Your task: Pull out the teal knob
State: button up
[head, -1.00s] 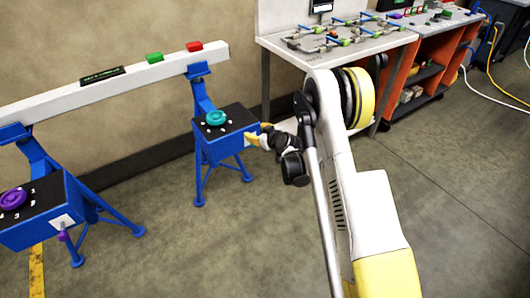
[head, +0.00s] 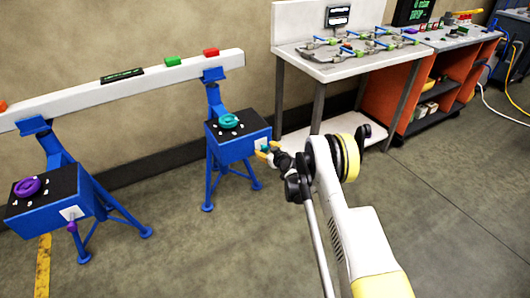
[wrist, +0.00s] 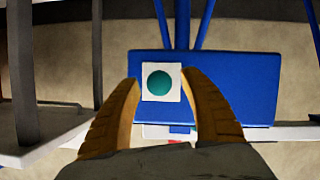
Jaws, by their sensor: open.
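The teal knob shows in the wrist view (wrist: 160,83) as a round teal disc on a white plate (wrist: 176,96) on the side of a blue box. My gripper (wrist: 160,77) is open, with its two yellow fingers left and right of the knob and none touching it that I can see. In the head view my gripper (head: 268,150) is at the right side of the blue box (head: 236,149), and its fingers mostly hide the knob. A separate teal dial (head: 229,121) sits on the box's black top.
A second blue box with a purple dial (head: 27,187) and a purple side knob (head: 72,226) stands left. A white workbench (head: 345,65) is behind my arm at right. Open floor lies in front.

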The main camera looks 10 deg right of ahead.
jog(key=shift+w+f, duration=0.1)
jog(key=shift+w, duration=0.2)
grip_shut()
jog(key=shift+s+d, duration=0.25)
jog(key=shift+s, duration=0.6)
jog(key=shift+s+d, duration=0.2)
jog(key=shift+s, duration=0.6)
grip_release()
jog(key=v, duration=0.7)
jog(key=shift+s, duration=0.3)
jog(key=shift+d, duration=0.15)
